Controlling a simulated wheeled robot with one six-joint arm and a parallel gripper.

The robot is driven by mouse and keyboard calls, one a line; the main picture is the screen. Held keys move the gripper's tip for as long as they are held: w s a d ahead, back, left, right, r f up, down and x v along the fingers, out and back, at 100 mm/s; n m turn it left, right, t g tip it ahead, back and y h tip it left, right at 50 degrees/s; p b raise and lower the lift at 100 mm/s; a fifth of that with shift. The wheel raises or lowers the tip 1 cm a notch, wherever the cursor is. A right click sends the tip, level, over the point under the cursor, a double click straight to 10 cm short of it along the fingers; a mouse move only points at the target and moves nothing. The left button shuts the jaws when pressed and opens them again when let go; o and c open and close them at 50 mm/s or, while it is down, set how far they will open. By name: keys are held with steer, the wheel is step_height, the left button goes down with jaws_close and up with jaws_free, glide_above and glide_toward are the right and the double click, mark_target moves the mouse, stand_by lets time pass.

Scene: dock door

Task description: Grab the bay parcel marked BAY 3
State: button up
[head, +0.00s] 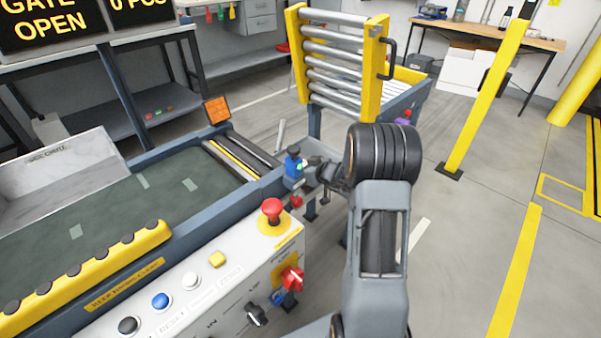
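No parcel with a BAY 3 mark can be made out in the head view. My gripper (318,172) is at the middle of the view, left of my dark ringed wrist, close to a small blue device (293,166) at the conveyor's end. My wrist and arm hide part of it, and its fingers are too small to tell open from shut. Nothing is clearly seen held in it.
A conveyor (120,200) with a dark green belt lies at left. Its control panel (200,285) has a red mushroom button (272,210). A raised yellow roller gate (340,65) stands behind. A yellow post (487,95) stands right; the floor (460,240) there is clear.

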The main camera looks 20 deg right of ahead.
steer(key=shift+c, duration=0.3)
steer(key=c, duration=0.9)
steer(key=shift+c, duration=0.5)
steer(key=shift+r, duration=0.1)
